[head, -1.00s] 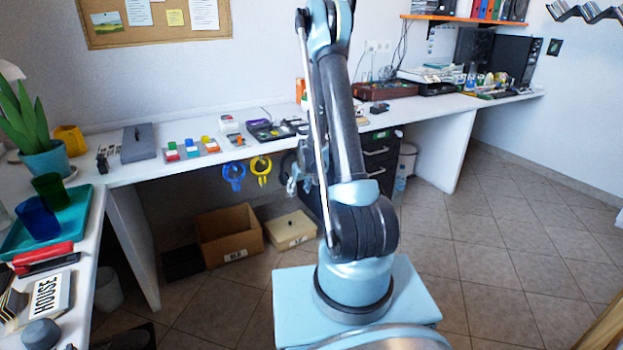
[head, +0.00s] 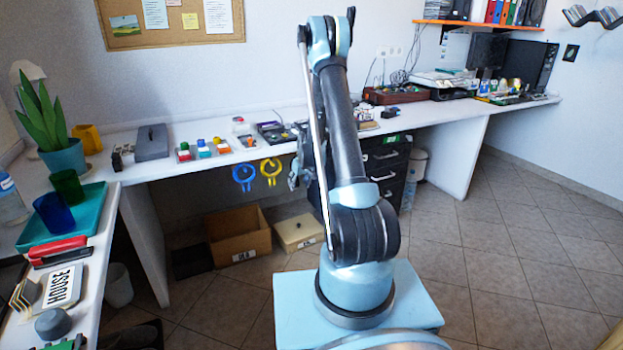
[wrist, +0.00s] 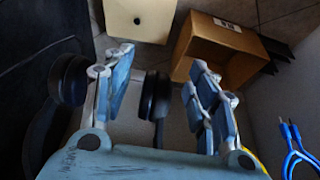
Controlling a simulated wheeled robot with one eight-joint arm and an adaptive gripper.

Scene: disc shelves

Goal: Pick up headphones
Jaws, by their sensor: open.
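Black headphones show in the wrist view as two rounded dark ear cups, one (wrist: 156,97) between my fingers and one (wrist: 70,80) outside the left finger. Their band is mostly hidden. My gripper (wrist: 160,75) is open, with the left finger between the two cups; I cannot tell whether it touches them. In the head view my gripper (head: 295,172) is at the desk's front edge, right of a blue hanging item (head: 244,177) and a yellow hanging item (head: 271,171). The headphones are mostly hidden there behind my arm.
The long white desk (head: 330,128) carries several small items. Below it are an open cardboard box (head: 238,246), a lidded box (head: 298,232) and a black drawer unit (head: 387,172) close to my arm. The blue item's prongs (wrist: 293,145) show right in the wrist view. The floor at right is clear.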

